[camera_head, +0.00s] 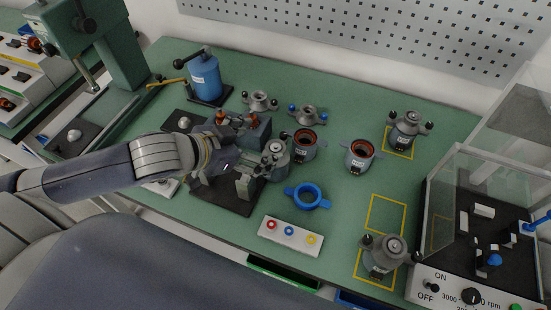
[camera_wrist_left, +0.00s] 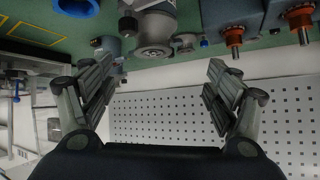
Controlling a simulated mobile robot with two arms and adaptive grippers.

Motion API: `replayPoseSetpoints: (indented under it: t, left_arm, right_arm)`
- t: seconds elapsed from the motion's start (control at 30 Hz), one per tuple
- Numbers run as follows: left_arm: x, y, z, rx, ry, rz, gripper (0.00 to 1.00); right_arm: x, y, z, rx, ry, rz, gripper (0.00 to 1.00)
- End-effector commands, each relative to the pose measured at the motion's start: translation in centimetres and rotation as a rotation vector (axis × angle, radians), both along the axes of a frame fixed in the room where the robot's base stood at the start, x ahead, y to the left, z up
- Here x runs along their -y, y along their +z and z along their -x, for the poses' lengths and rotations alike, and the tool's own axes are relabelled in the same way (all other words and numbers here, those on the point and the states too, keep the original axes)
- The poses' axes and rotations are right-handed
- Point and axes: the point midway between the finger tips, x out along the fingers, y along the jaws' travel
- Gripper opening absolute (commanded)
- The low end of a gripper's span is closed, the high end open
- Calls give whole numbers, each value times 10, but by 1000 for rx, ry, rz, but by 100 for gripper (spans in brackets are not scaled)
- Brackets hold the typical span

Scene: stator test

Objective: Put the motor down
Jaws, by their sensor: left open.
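My left gripper (camera_head: 252,167) reaches in from the left over a black fixture plate (camera_head: 232,205). Its two fingers are spread wide in the left wrist view (camera_wrist_left: 158,92), with nothing between them. A grey motor-like part (camera_head: 277,152) stands just beyond the fingers at the fixture; a grey cylindrical part also shows beyond the open fingers in the wrist view (camera_wrist_left: 152,32). One grey motor (camera_head: 408,127) stands in the back yellow outline. Another motor (camera_head: 384,254) stands in the front yellow outline. The arm partly hides the fixture. My right gripper does not show.
Two stators with copper rings (camera_head: 303,146) (camera_head: 360,155) stand mid-table. A blue ring (camera_head: 294,190) and a button box (camera_head: 290,236) lie nearer the front. A clear-walled test box (camera_head: 475,285) stands at right. A yellow outline (camera_head: 387,213) is empty. A blue press (camera_head: 205,78) stands behind.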

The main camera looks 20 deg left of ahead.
Motion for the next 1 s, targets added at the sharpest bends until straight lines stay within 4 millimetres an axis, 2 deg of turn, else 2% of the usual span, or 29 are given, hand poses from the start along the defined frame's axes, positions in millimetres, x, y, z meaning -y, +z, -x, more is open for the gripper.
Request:
replayPoseSetpoints:
  t: [0.1, 0.23, 0.6, 0.83, 1.0]
  left_arm:
    - [-3, -18, 16, -133, 39, 19, 81]
    - [-3, -29, 21, -186, 58, 28, 81]
    - [12, -61, -8, -187, 58, 30, 81]
    - [16, -70, -17, -185, 57, 27, 81]
    - [24, -85, -32, -185, 57, 29, 81]
  right_arm:
    - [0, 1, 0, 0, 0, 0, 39]
    - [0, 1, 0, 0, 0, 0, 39]
    - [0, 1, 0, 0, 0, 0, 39]
    - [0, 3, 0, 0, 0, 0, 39]
    - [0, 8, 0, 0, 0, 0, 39]
